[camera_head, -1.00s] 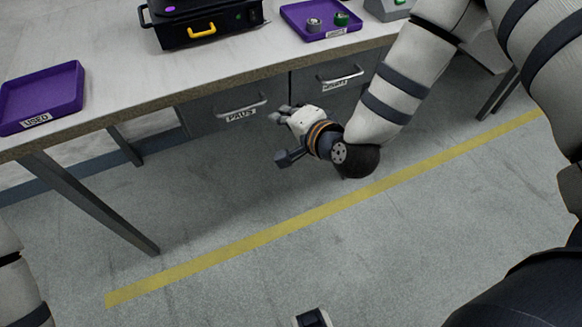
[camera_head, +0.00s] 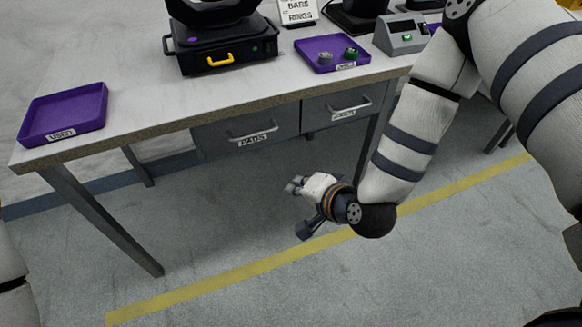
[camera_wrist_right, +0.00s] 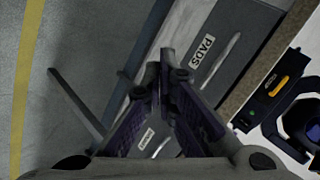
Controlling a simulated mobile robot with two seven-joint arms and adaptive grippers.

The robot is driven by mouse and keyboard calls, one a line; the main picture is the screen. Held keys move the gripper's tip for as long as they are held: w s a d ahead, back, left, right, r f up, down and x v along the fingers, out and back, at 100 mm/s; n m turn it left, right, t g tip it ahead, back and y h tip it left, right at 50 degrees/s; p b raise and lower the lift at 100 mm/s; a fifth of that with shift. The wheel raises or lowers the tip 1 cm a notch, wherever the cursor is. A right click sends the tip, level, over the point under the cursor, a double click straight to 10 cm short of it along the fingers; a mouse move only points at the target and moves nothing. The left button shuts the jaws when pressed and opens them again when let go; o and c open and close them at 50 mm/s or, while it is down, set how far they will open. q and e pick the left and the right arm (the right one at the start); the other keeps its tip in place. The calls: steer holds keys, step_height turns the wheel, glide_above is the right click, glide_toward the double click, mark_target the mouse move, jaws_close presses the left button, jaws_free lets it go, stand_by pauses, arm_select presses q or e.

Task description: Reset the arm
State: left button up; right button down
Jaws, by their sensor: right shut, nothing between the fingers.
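My right gripper (camera_head: 293,186) hangs in front of the workbench, lower than the drawers in the head view. It is shut and holds nothing. In the right wrist view its dark fingers (camera_wrist_right: 160,78) meet in the middle, with the PADS drawer (camera_wrist_right: 225,58) behind them. My right arm (camera_head: 405,140) comes down from the upper right, bent at the wrist. My left gripper is out of view; only a part of my left arm shows at the left edge.
The floor is clear.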

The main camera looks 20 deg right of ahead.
steer(key=s+d+f+n+g, duration=0.1)
steer(key=s+f+n+g, duration=0.25)
steer(key=s, duration=0.65)
steer(key=s+f+n+g, duration=0.3)
steer(key=s+f+g, duration=0.15)
steer(key=s, duration=0.55)
steer(key=s+d+n+g+h, duration=0.1)
steer(key=s+d+n+g, duration=0.1)
steer(key=s, duration=0.5)
steer(key=s+d+n+g+h, duration=0.1)
steer(key=s+d+n+g, duration=0.1)
steer(key=s, duration=0.6)
steer(key=shift+s+d+f+g+h+p, duration=0.2)
steer(key=shift+d+f+g+h+p, duration=0.15)
steer(key=shift+d, duration=0.25)
